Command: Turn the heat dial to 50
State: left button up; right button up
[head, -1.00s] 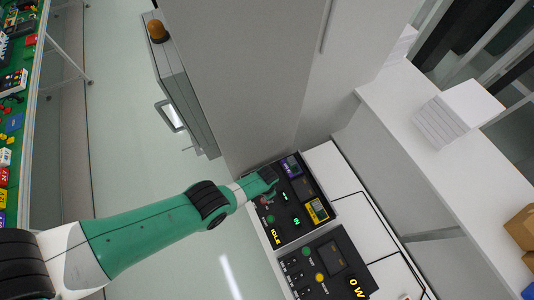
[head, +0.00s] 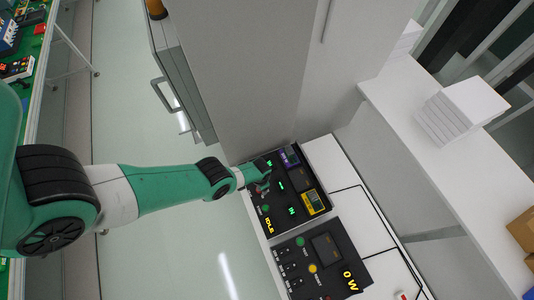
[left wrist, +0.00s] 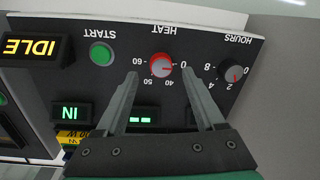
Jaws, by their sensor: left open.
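The heat dial (left wrist: 161,66) is a red-rimmed knob under an upside-down HEAT label on a dark control panel (head: 262,232). In the left wrist view, 40, 50 and 60 show around it. A pale mark on the knob lies toward the right, but its exact reading is too small to tell. My left gripper (left wrist: 160,74) is open, one finger on each side of the dial in the picture; contact is not visible. In the head view the left gripper (head: 262,180) is over the panel's left part and hides the dial. My right gripper is not in view.
The HOURS dial (left wrist: 230,70) is close to the right finger in the wrist view. A green START button (left wrist: 101,53) and an IDLE display (left wrist: 32,47) are to the left. A second panel (head: 322,285) reads 0 W. A tall grey cabinet (head: 265,80) stands behind.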

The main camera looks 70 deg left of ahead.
pick_arm(q)
notch_tip(320, 180, down, 3)
jog(key=shift+s+a+b, duration=0.1)
jog(key=shift+a+b, duration=0.05)
jog(key=shift+b, duration=0.75)
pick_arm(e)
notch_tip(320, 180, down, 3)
pick_arm(q)
grip_shut()
